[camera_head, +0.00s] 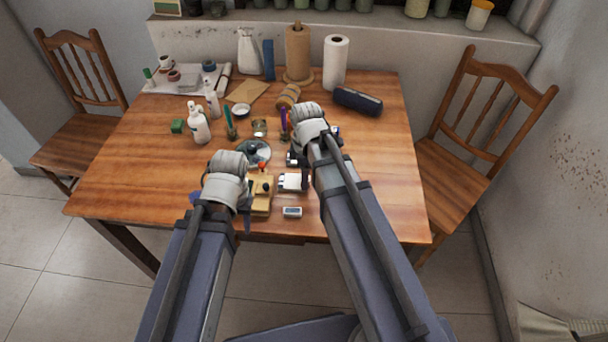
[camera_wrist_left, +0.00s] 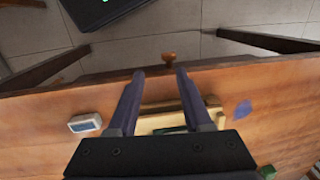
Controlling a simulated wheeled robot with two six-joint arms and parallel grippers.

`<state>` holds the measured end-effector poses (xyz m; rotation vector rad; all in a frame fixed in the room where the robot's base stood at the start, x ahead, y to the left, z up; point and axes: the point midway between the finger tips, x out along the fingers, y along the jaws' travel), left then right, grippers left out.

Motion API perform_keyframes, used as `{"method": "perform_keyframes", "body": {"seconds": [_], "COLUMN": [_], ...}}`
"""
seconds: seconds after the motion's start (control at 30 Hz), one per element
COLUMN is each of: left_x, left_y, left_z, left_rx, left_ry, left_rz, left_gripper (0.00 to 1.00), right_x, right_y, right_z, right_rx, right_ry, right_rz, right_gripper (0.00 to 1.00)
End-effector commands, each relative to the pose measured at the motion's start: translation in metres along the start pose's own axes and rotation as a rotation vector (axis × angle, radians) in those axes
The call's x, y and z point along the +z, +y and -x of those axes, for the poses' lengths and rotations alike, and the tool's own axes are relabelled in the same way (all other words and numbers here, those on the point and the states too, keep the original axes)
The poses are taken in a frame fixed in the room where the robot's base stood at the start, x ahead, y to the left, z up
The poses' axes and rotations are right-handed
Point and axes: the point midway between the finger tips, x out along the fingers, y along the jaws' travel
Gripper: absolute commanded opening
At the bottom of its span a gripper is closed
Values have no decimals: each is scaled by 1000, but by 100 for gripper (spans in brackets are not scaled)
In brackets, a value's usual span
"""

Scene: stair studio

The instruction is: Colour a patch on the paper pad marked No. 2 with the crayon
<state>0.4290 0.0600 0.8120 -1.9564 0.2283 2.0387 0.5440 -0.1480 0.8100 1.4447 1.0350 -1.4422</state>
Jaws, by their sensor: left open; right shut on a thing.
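My left gripper (camera_head: 224,196) is over the table's near edge. In the left wrist view its two fingers (camera_wrist_left: 160,85) are apart, with nothing held between them. Beyond them lies a tan, block-like thing (camera_wrist_left: 165,120), partly hidden; in the head view tan pieces (camera_head: 261,205) lie just right of this gripper. No "No. 2" mark is legible, so I cannot tell which piece is that pad.
A small white-and-blue block (camera_head: 292,212) lies near the front edge of the table (camera_head: 130,185).

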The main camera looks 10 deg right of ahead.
Motion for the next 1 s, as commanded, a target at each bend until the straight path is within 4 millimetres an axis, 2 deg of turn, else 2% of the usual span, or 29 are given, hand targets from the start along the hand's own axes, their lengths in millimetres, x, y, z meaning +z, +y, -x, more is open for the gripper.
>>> {"method": "perform_keyframes", "body": {"seconds": [0.17,0.5,0.77,1.0], "left_x": [0,0,0,0], "left_y": [0,0,0,0], "left_z": [0,2,2,0], "left_rx": [0,0,0,0], "left_ry": [0,0,0,0], "left_rz": [0,0,0,0], "left_gripper": [50,50,50,50], "right_x": [-6,-32,-35,-51], "right_y": [0,0,-1,0], "right_z": [0,2,2,0], "right_rx": [-2,-2,-2,-2], "right_ry": [1,1,1,0], "right_rz": [1,2,1,2], "right_gripper": [9,9,9,9]}}
